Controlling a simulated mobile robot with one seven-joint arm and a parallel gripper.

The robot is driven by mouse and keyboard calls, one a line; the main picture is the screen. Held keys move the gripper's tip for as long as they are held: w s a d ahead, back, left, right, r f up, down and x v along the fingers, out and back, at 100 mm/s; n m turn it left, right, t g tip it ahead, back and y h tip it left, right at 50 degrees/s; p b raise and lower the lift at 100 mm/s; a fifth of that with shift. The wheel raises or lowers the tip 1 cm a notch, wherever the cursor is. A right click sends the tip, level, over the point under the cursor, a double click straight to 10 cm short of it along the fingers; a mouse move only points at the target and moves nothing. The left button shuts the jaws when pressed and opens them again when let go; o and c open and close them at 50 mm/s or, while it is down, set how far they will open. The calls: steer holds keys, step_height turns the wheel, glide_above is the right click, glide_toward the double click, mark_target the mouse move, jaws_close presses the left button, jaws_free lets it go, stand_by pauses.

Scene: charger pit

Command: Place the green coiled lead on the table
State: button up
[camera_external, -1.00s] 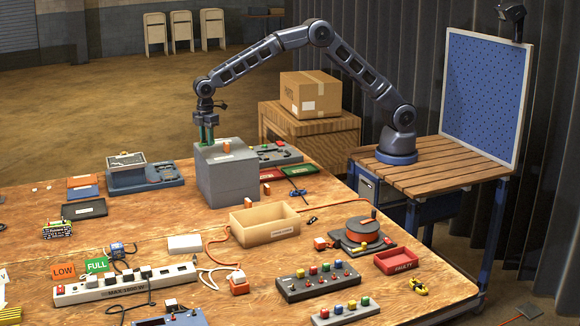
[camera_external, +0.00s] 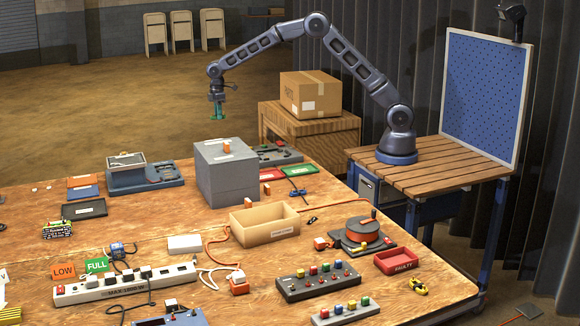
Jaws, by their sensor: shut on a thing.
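My gripper (camera_external: 216,108) hangs pointing down above the far side of the table (camera_external: 150,215), in the air over the grey box. It is shut on a small green thing, which appears to be the green coiled lead (camera_external: 216,115). The lead is too small here to make out its coils. It is clear of the box and of the tabletop.
The tall grey box (camera_external: 228,183) has a small orange piece (camera_external: 227,147) on top. A blue case (camera_external: 140,180) stands to its left. A tan open bin (camera_external: 265,235) and a red tray (camera_external: 396,262) stand nearer.

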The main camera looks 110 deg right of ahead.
step_height(320, 180, down, 25)
steer(key=shift+s+d, duration=0.1)
steer(key=shift+d, duration=0.05)
stand_by(0.7)
steer(key=shift+f, duration=0.1)
steer(key=o, duration=1)
